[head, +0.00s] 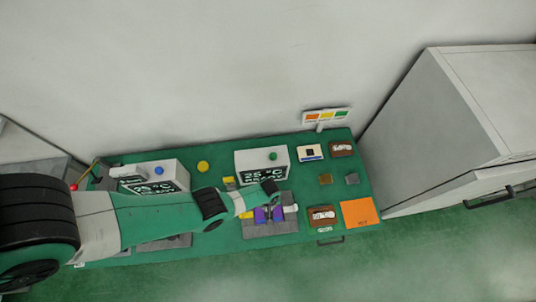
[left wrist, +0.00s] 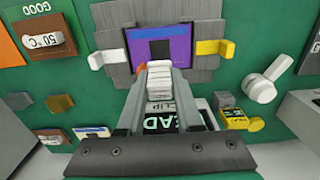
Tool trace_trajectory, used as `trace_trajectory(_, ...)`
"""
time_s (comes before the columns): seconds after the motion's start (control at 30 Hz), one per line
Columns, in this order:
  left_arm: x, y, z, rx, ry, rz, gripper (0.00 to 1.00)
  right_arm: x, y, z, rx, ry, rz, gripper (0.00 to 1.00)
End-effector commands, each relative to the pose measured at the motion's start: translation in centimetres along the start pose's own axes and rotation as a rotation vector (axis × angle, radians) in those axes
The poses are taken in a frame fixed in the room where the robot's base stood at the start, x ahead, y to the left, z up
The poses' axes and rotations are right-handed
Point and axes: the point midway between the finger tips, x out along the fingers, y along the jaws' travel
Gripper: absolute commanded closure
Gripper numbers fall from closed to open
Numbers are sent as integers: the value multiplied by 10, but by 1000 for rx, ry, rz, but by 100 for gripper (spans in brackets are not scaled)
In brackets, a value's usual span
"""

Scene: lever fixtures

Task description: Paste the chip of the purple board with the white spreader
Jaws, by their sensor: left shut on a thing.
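The purple board (left wrist: 178,50) sits in a grey fixture (left wrist: 200,75), with its dark chip (left wrist: 160,50) facing up. In the left wrist view a white lever (left wrist: 97,62) is at the fixture's left and a yellow lever (left wrist: 213,47) at its right. My left gripper (left wrist: 160,85) is shut on the white spreader (left wrist: 159,80), whose end is close to the chip; I cannot tell whether it touches. In the head view my left gripper (head: 268,188) is above the purple board (head: 262,214) and hides part of it. My right gripper is not in view.
Display boxes (head: 262,165) (head: 165,175) stand along the back of the green table (head: 215,240). Brown dial plates (head: 322,216), an orange square (head: 358,213), small blocks (head: 325,180) and a card (head: 310,152) lie to the right. A grey cabinet (head: 450,120) stands beyond.

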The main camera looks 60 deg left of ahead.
Motion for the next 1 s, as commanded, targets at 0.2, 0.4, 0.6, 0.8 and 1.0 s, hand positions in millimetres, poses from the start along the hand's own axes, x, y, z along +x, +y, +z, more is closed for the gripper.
trace_trajectory(0.2, 5, 0, 0, 0, 0, 0, 100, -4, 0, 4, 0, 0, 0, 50)
trace_trajectory(0.4, 24, 0, 0, 0, 0, 0, 100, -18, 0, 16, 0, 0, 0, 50)
trace_trajectory(0.6, 48, 0, 0, 0, 0, 0, 100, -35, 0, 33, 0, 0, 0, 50)
trace_trajectory(0.8, 71, 0, 0, 0, 0, 0, 100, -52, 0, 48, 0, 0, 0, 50)
trace_trajectory(1.0, 90, 0, 0, 0, 1, 1, 100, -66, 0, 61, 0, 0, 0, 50)
